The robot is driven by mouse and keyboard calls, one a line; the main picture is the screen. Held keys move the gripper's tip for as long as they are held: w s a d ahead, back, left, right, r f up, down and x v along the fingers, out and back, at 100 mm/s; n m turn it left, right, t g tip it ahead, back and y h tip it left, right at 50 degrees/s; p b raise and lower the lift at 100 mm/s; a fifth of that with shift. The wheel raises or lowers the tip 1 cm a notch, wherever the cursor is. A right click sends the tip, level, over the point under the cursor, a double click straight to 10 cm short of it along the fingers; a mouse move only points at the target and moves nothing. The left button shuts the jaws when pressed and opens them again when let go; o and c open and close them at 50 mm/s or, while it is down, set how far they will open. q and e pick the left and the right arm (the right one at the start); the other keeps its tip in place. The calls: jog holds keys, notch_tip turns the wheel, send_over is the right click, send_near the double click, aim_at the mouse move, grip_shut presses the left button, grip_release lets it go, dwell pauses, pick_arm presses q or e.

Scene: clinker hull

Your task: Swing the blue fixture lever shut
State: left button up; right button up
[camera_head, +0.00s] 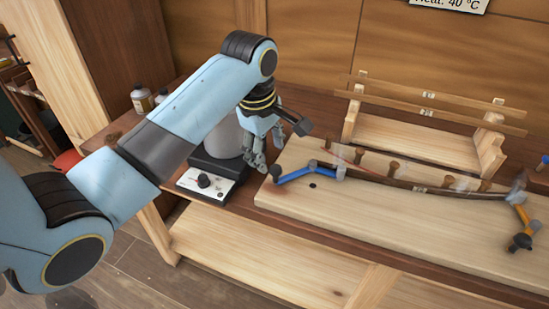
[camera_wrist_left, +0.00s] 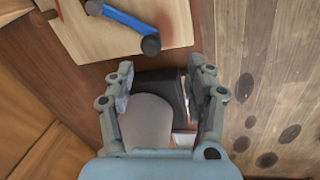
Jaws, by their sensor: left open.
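The blue fixture lever (camera_head: 296,175) lies near the left end of the pale fixture board (camera_head: 400,228), angled out from its grey pivot, with a black knob at its outer end. In the left wrist view the lever (camera_wrist_left: 127,20) and its knob show at the top, ahead of the fingers. My left gripper (camera_head: 258,161) is open and empty, just left of the knob and apart from it. In the left wrist view the open fingers (camera_wrist_left: 160,72) have the grey pot below and between them. My right gripper is not in view.
A grey pot (camera_head: 226,133) on a black-and-white heater with a dial (camera_head: 203,181) stands close under my left gripper. A curved dark strip (camera_head: 395,180) runs along the board to an orange lever (camera_head: 523,218) at right. A wooden rack (camera_head: 420,141) stands behind. Bottles (camera_head: 142,100) stand at far left.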

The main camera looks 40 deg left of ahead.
aim_at(275, 167)
pick_arm(q)
jog(key=shift+n, duration=0.6)
jog(key=w+f, duration=0.1)
jog(key=f, duration=0.2)
jog(key=w+f, duration=0.1)
jog(key=f, duration=0.2)
jog(key=w+f, duration=0.1)
jog(key=f, duration=0.2)
jog(key=shift+a+f, duration=0.1)
jog(key=shift+c, duration=0.4)
jog(key=shift+w, duration=0.1)
grip_shut()
